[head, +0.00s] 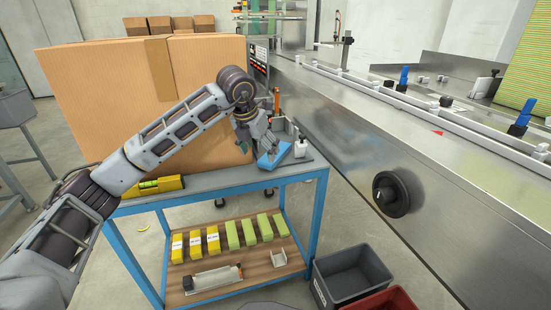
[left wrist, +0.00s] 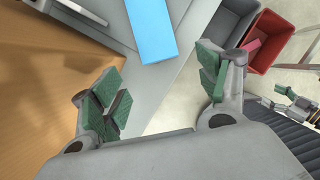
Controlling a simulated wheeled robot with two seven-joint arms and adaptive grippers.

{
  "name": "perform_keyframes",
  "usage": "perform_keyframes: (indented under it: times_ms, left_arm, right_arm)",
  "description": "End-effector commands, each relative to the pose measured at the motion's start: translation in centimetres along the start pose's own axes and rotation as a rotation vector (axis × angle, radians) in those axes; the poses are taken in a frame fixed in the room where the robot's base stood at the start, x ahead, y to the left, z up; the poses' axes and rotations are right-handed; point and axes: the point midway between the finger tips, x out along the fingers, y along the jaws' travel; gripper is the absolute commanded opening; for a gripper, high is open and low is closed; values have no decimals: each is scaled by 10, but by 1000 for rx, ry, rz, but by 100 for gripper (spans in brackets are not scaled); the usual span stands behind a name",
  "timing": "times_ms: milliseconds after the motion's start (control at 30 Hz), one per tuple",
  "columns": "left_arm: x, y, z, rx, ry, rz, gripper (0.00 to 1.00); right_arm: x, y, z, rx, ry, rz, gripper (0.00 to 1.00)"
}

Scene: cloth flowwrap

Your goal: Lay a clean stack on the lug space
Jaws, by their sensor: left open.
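A light blue folded cloth stack (head: 274,155) lies on the grey top of the blue-framed cart, near its right end. It also shows at the top of the left wrist view (left wrist: 150,28). My left gripper (head: 262,143) is over that end of the cart, right by the stack. In the left wrist view its green-padded fingers (left wrist: 160,88) are spread apart with nothing between them, and the stack lies beyond them. The steel conveyor (head: 400,140) runs along the right, with a rail of white lugs and a small red marker (head: 438,133).
Grey (head: 350,277) and red (head: 385,301) bins stand on the floor.

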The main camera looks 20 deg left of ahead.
Motion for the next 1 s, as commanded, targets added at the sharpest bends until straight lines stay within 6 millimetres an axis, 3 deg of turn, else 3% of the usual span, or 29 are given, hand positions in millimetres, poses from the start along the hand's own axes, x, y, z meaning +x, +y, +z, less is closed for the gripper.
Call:
perform_keyframes:
  times_ms: [133, 667, 1000]
  left_arm:
    - [10, 0, 0, 0, 0, 0, 75]
    - [15, 0, -1, 1, 0, 0, 75]
    - [40, 0, -3, 0, 0, 0, 75]
  right_arm:
    - [5, 1, 3, 6, 12, -4, 71]
    - [7, 1, 4, 7, 15, -6, 71]
    - [19, 2, 9, 7, 30, -23, 71]
